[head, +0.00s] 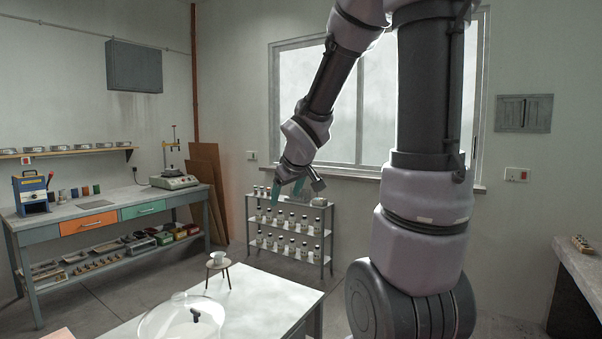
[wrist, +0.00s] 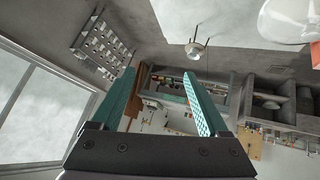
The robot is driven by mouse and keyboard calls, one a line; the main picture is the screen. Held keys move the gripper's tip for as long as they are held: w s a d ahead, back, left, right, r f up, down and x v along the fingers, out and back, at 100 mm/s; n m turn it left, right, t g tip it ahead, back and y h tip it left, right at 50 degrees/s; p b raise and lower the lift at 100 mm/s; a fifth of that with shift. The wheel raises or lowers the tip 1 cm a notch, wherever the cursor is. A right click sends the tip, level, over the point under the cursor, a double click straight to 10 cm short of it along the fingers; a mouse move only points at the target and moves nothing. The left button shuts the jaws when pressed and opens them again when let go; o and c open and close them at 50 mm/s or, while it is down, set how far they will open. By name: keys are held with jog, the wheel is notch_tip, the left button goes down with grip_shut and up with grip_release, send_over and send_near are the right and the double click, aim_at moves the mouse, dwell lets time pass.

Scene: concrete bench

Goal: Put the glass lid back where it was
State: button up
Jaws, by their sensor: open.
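The glass lid (head: 165,316) is a clear dome with a dark knob. It is at the bottom of the head view, at the near part of the pale bench top (head: 262,290), cut off by the frame edge. A pale rounded shape at the top right of the wrist view (wrist: 288,22) looks like the same lid, also cut off. My gripper (head: 287,190) is raised in the air, beyond and above the bench, well apart from the lid. Its two green fingers (wrist: 160,78) are spread with nothing between them. What lies under the lid is hard to tell.
A rack of bottles (head: 290,230) stands by the window wall. A workbench (head: 100,222) with drawers is at the left. The bench's right part is clear.

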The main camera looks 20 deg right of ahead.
jog(key=s+a+r+m+y, duration=0.1)
jog(key=s+a+r+m, duration=0.1)
jog(key=s, duration=0.8)
jog(key=s+a+r+m+g+y, duration=0.1)
jog(key=s+r+m, duration=0.4)
jog(key=s, duration=0.5)
notch_tip(320, 180, up, 2)
jog(key=shift+a+g+y, duration=0.3)
jog(key=shift+a+y, duration=0.2)
jog(key=shift+a, duration=0.15)
